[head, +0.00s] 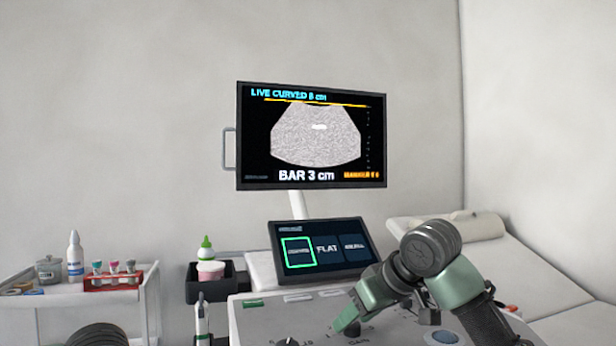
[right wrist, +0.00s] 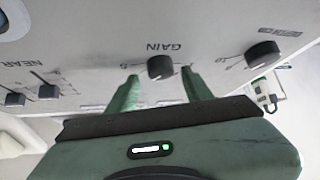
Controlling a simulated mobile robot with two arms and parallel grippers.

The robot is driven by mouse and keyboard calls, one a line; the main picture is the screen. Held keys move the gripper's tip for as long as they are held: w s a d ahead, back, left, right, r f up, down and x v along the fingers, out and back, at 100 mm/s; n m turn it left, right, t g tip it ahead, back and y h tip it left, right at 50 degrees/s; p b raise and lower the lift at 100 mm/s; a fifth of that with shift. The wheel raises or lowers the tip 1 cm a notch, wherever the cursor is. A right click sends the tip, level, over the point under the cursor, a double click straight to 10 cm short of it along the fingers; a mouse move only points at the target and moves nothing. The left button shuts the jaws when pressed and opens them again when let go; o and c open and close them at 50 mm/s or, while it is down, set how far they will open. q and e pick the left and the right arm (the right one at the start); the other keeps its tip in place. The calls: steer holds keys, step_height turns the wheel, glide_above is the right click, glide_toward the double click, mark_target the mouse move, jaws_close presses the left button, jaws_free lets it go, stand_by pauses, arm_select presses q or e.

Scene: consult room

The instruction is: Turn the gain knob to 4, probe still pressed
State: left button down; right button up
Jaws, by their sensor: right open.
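The gain knob (right wrist: 160,67), dark and round, sits on the grey console panel beside its GAIN label, which appears upside down in the right wrist view. My right gripper (right wrist: 160,76) is open, with one green finger on each side of the knob. Small gaps seem to show between fingers and knob. In the head view my right gripper (head: 347,322) reaches down onto the console (head: 255,315) and mostly hides this knob. The knob's setting is not readable. The monitor (head: 312,137) reads LIVE CURVED 8 cm and BAR 3 cm over a grey fan image. My left gripper and the pressed probe are out of view.
Another dark knob (right wrist: 262,54) and NEAR sliders (right wrist: 48,91) flank the gain knob. A touch panel (head: 322,247) with one green-outlined button stands behind the console. A trolley (head: 80,297) with bottles and a tube rack is at left. A pale couch (head: 520,262) is at right.

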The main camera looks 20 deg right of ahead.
steer(key=shift+r, duration=0.65)
steer(key=n+y, duration=0.1)
steer(key=n, duration=0.1)
steer(key=shift+n+g+y, duration=0.4)
stand_by(0.7)
step_height(320, 180, up, 8)
stand_by(0.8)
stand_by(0.4)
